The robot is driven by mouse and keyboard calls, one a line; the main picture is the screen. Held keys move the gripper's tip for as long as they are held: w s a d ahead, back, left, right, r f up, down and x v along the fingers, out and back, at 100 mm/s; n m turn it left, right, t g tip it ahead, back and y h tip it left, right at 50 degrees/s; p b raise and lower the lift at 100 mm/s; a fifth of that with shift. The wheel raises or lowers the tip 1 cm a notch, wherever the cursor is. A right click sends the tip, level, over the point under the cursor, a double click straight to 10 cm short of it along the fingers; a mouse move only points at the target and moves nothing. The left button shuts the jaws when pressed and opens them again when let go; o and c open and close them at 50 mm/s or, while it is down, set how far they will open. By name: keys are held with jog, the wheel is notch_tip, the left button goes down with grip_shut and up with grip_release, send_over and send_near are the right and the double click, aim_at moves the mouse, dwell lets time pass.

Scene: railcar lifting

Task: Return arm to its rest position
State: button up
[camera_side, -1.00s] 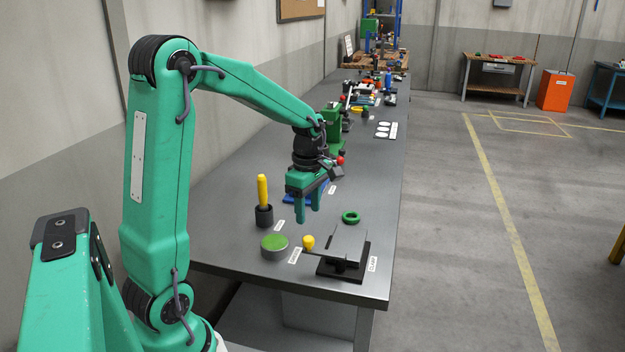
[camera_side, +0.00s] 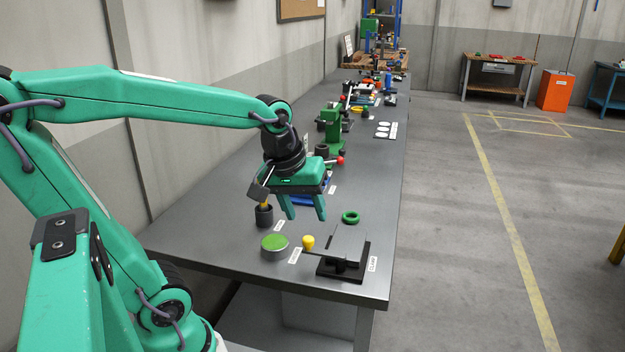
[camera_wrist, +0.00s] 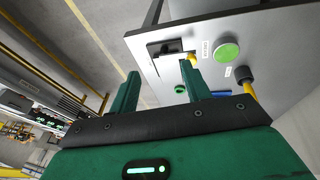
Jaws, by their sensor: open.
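My gripper (camera_side: 304,213) is green with two fingers spread apart, open and empty. It hangs above the grey metal table (camera_side: 210,225), apart from its top. In the side view it is behind the round green-topped block (camera_side: 274,247) and in front of the green press (camera_side: 332,125). In the wrist view my gripper (camera_wrist: 162,72) shows its two fingers with a clear gap between them. The black cup (camera_side: 264,216) with a yellow stick stands left of the fingers in the side view; my wrist partly hides the stick. It also shows in the wrist view (camera_wrist: 243,75).
A green ring (camera_side: 350,217) lies right of the fingers. A blue piece (camera_side: 305,200) is partly hidden behind the fingers. The wall bounds the left; open floor lies right.

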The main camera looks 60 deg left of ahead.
jog(key=s+d+m+t, duration=0.2)
jog(key=s+d+m, duration=0.2)
jog(key=m, duration=0.4)
jog(key=shift+s+d+r+m+h, duration=0.2)
jog(key=shift+s+r+m+h, duration=0.15)
jog(key=shift+s, duration=0.45)
jog(key=shift+o, duration=1.1)
jog(key=o, duration=0.7)
jog(key=shift+w+a+r, duration=0.15)
jog(key=shift+a+r, duration=0.05)
jog(key=shift+o, duration=1.1)
jog(key=w+a+r+n+y, duration=0.1)
jog(key=w+a+r+n, duration=0.1)
jog(key=a, duration=0.5)
jog(key=shift+w+r+n+g, duration=0.3)
jog(key=shift+w+n, duration=0.15)
jog(key=shift+w, duration=0.55)
jog(key=a+r+n+g+y, duration=0.25)
jog(key=a+n, duration=0.35)
jog(key=a, duration=2)
jog(key=x, duration=1)
jog(key=shift+d+f, duration=0.2)
jog(key=shift+f, duration=0.05)
jog(key=shift+r, duration=0.1)
